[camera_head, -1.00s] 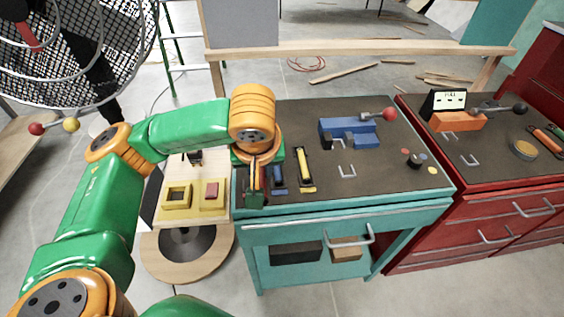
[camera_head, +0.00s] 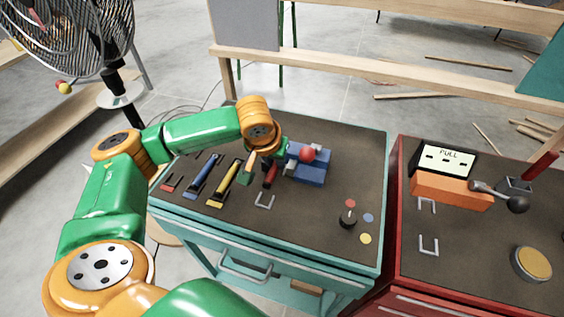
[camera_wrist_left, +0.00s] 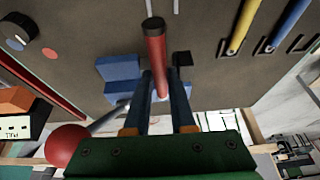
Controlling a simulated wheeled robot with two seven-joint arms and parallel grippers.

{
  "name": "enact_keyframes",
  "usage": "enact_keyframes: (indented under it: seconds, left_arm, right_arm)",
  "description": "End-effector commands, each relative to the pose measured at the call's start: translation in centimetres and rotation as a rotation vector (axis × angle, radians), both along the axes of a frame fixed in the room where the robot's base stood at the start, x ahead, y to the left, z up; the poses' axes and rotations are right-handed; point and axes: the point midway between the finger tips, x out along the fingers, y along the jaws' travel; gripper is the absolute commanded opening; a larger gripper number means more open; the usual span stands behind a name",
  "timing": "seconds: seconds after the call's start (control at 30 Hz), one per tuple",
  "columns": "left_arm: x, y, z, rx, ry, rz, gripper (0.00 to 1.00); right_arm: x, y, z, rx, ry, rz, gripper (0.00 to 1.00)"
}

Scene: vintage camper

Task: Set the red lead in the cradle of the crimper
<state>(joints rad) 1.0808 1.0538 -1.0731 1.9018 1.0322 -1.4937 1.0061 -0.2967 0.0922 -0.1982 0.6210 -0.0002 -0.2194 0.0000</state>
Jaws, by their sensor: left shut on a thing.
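My left gripper (camera_head: 258,163) is shut on the red lead (camera_head: 270,174), holding it just left of the blue crimper (camera_head: 306,174) in the head view. In the left wrist view the red lead (camera_wrist_left: 155,55) stands out between the two dark fingers (camera_wrist_left: 163,95), its dark end toward the worktop. The crimper's blue body (camera_wrist_left: 118,68) shows there left of the lead. Its lever has a red ball (camera_head: 307,154). I cannot tell whether the lead touches the crimper; the cradle is not clearly visible. My right gripper is not in view.
A blue lead (camera_head: 204,178) and a yellow lead (camera_head: 225,184) lie left on the teal bench (camera_head: 335,236). A metal staple-shaped bracket (camera_head: 264,202) and a black knob (camera_head: 347,218) are nearer the front. A red bench with an orange device (camera_head: 450,191) stands right.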

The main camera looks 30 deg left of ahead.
Motion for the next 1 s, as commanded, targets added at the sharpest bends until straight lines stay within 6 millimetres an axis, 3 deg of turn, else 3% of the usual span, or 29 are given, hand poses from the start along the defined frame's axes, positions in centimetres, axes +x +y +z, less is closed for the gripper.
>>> enact_keyframes:
  seconds: [0.37, 0.5, 0.7, 1.0]
  left_arm:
    - [0.1, 0.2, -0.1, 0.000, 0.001, -0.006, 0.00]
    - [0.0, 0.2, 0.4, -0.001, 0.002, -0.007, 0.00]
    - [0.0, 0.3, -3.1, -0.001, 0.001, -0.007, 0.00]
    - [0.0, 0.3, -5.6, -0.001, 0.000, -0.006, 0.00]
  right_arm:
    - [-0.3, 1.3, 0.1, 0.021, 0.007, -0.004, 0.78]
    - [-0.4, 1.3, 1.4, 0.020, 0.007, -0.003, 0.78]
    - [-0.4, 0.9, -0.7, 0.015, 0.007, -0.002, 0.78]
    - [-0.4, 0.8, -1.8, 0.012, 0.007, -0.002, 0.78]
